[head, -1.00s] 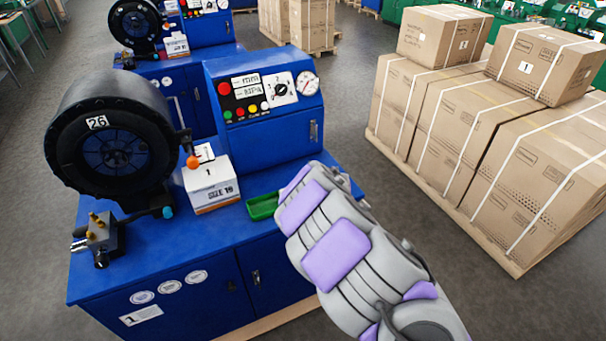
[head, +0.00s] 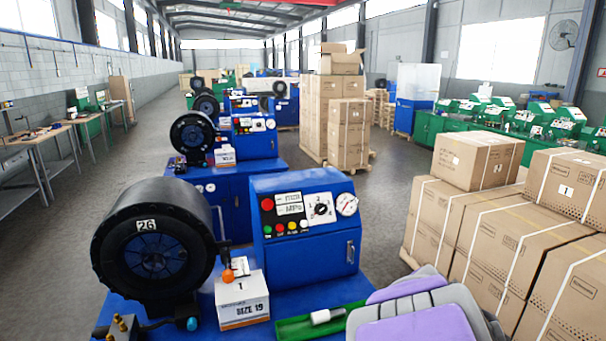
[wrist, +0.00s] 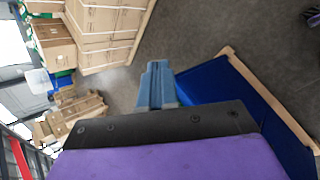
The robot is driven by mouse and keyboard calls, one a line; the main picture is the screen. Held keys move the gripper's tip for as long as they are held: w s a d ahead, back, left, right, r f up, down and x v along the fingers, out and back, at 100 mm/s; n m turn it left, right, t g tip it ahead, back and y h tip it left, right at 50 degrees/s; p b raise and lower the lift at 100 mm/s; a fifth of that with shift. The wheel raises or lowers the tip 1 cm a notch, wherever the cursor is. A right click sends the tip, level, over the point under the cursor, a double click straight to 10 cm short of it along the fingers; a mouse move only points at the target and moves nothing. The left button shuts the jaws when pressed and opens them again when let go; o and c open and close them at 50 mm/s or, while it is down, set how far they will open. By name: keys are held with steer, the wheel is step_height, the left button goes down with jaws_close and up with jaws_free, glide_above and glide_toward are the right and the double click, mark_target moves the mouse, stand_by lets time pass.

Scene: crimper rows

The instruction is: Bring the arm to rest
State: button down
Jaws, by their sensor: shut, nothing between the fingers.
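My grey arm with purple pads (head: 420,315) shows at the bottom of the head view, in front of the blue crimper bench. My gripper (wrist: 157,85) shows in the wrist view as two blue-grey fingers closed together, with nothing between them. It appears over grey floor, beside the bench's blue side (wrist: 225,88). The fingers do not show in the head view. The blue crimper (head: 305,235) stands left of my arm, with its black round head (head: 150,250) marked 26.
A white SIZE 19 box (head: 242,301) and a green tray (head: 290,330) with a white cylinder (head: 327,316) are on the bench. Strapped cartons (head: 500,240) stack at right; they also show in the wrist view (wrist: 108,30). Grey floor (head: 385,200) is open between bench and cartons.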

steer(key=s+a+f+m+g+y, duration=0.1)
steer(key=s+a+m, duration=0.3)
steer(key=s, duration=0.6)
steer(key=s+a+f+m+g+y, duration=0.1)
steer(key=s+a+m+g+y, duration=0.2)
steer(key=s+a, duration=0.4)
steer(key=s+a+f+m+g+y, duration=0.1)
steer(key=s+a, duration=0.5)
steer(key=s, duration=0.6)
steer(key=m+g+y, duration=0.1)
steer(key=m+y, duration=0.1)
steer(key=m, duration=0.1)
steer(key=shift+s+a+f+m+g, duration=0.25)
steer(key=shift+s+f+m+g, duration=0.05)
steer(key=shift+f+m+g, duration=0.1)
steer(key=shift+d, duration=0.35)
